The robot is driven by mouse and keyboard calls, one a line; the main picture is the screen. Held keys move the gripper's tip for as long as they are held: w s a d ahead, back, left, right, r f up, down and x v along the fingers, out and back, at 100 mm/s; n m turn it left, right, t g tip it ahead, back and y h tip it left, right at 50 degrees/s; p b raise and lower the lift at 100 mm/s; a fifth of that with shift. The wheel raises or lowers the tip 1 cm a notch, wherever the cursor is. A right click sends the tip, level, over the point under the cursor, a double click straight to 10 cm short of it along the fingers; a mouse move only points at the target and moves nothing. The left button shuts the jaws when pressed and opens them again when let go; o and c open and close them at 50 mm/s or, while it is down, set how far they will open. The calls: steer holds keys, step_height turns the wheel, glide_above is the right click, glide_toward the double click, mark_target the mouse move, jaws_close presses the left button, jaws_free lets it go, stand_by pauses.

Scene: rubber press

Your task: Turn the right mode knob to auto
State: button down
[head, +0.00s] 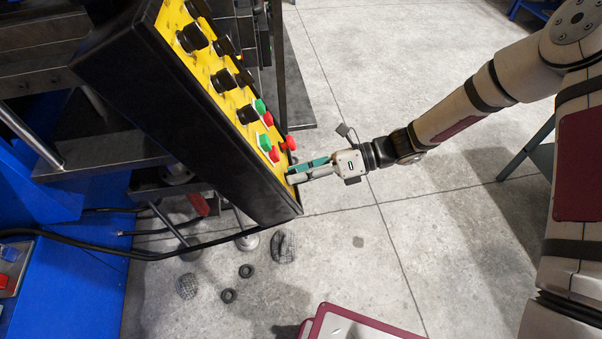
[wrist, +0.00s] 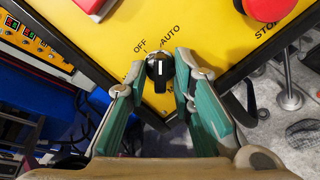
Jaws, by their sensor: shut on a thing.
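The black mode knob (wrist: 159,72) with a white pointer mark sits at the lower corner of the yellow panel in the wrist view. OFF is printed to its upper left and AUTO to its upper right. The white mark points roughly up in the picture; I cannot tell exactly which label it lines up with. My gripper (wrist: 160,76) has a green-padded finger on each side of the knob and is shut on it. In the head view, my gripper (head: 291,174) is at the panel's lower end, and the knob is hidden there by the fingers.
The yellow panel (head: 206,60) in its black housing carries several black knobs, green buttons and red buttons (head: 288,143). A red button (wrist: 268,8) is close above in the wrist view. Small dark rubber pieces (head: 284,246) lie on the floor.

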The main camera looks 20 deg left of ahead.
steer(key=shift+w, duration=0.15)
stand_by(0.4)
steer(key=c, duration=1.7)
jaws_free()
steer(key=v, duration=1.2)
steer(key=shift+d, duration=0.1)
